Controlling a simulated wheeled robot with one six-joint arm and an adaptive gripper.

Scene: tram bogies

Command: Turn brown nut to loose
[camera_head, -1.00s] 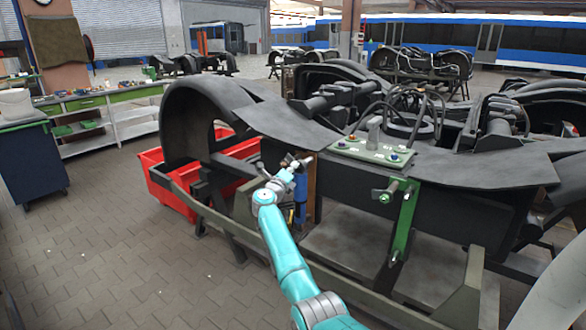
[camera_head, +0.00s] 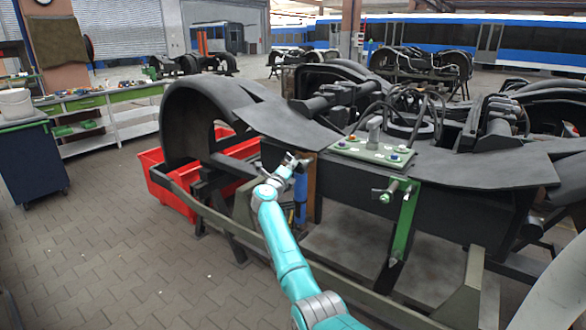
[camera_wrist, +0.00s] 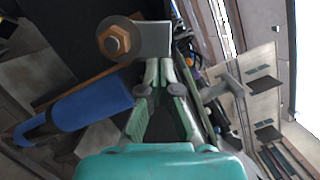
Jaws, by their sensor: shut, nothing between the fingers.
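The brown nut (camera_wrist: 117,41) shows in the wrist view at upper left, on a round grey washer at the end of a grey plate (camera_wrist: 153,39). My gripper (camera_wrist: 159,66) is shut and empty. Its fingertips lie below the plate and to the right of the nut in that view, apart from the nut in the picture. I cannot tell whether the tips touch the plate. In the head view my gripper (camera_head: 298,161) is at the left end of the dark bogie frame; the nut is too small to make out there.
A blue cylinder (camera_wrist: 92,106) lies close to the left of my fingers; it also shows in the head view (camera_head: 300,198). The bogie (camera_head: 440,205) fills the right side. A red bin (camera_head: 160,190) stands behind its left end. Open paved floor (camera_head: 110,260) lies at left.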

